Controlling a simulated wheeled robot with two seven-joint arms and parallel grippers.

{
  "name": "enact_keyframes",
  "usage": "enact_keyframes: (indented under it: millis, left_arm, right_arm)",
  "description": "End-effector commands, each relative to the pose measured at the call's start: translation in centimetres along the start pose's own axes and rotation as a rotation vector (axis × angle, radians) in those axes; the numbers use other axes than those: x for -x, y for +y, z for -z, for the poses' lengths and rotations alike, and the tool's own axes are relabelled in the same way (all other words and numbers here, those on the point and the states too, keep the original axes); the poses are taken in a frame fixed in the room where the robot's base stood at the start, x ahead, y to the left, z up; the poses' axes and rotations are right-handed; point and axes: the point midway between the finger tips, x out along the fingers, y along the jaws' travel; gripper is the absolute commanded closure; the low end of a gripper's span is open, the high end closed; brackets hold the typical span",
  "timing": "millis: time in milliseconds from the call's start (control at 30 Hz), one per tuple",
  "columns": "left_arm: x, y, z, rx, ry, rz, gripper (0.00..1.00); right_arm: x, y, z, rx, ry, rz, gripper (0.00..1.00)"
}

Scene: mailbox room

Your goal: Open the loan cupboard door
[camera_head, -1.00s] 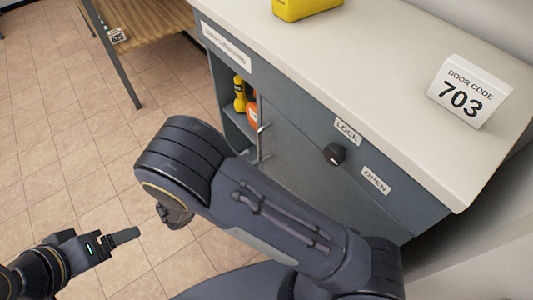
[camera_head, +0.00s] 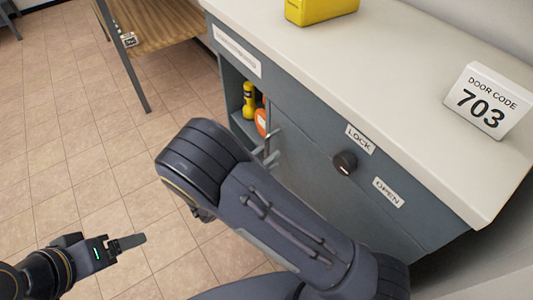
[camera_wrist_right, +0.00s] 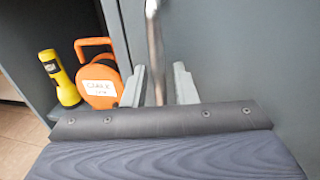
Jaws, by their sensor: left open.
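The grey loan cupboard (camera_head: 300,132) stands under a pale countertop. Its front is open at the left, where a yellow torch (camera_head: 249,100) and an orange reel (camera_head: 261,122) show inside. A vertical metal bar handle (camera_head: 267,145) is on the door panel beside this gap. In the right wrist view the handle (camera_wrist_right: 154,45) runs between the two fingers of my right gripper (camera_wrist_right: 158,88), which look apart with narrow gaps beside the bar. My left gripper (camera_head: 128,242) is open and empty over the floor.
A dark knob (camera_head: 345,162) sits on the front between LOCK and OPEN labels. A door code sign reading 703 (camera_head: 488,100) and a yellow object (camera_head: 318,8) stand on the countertop (camera_head: 400,90). A wooden-topped table (camera_head: 160,32) is at the back left. The tiled floor (camera_head: 60,170) is clear.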

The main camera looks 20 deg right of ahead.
Motion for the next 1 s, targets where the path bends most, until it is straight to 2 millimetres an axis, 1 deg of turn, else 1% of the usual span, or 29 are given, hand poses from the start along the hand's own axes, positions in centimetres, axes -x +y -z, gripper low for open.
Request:
enact_keyframes:
  millis: [33, 67, 233, 533, 633, 767, 1000]
  left_arm:
    - [0.0, 0.0, 0.0, 0.000, 0.000, 0.000, 0.22]
    - [0.0, 0.0, 0.0, 0.000, 0.000, 0.000, 0.22]
    - [0.0, 0.0, 0.0, 0.000, 0.000, 0.000, 0.22]
    - [0.0, 0.0, 0.0, 0.000, 0.000, 0.000, 0.22]
    - [0.1, 0.0, 0.0, 0.000, 0.000, 0.000, 0.22]
    - [0.2, 0.1, 0.1, 0.000, 0.000, 0.000, 0.22]
    - [0.6, 0.3, 0.3, 0.000, 0.000, 0.000, 0.22]
  right_arm:
    - [0.0, 0.0, 0.0, 0.000, 0.000, 0.000, 0.75]
    - [0.0, 0.0, 0.0, 0.000, 0.000, 0.000, 0.77]
    - [0.0, 0.0, 0.0, 0.000, 0.000, 0.000, 1.00]
    - [0.1, 0.0, 0.0, 0.000, 0.000, 0.000, 1.00]
    - [0.4, 0.0, 0.0, 0.000, 0.000, -0.008, 1.00]
    - [1.4, 0.1, -0.1, 0.000, 0.000, -0.033, 1.00]
    - [4.4, 0.1, -0.1, 0.001, -0.001, -0.107, 1.00]
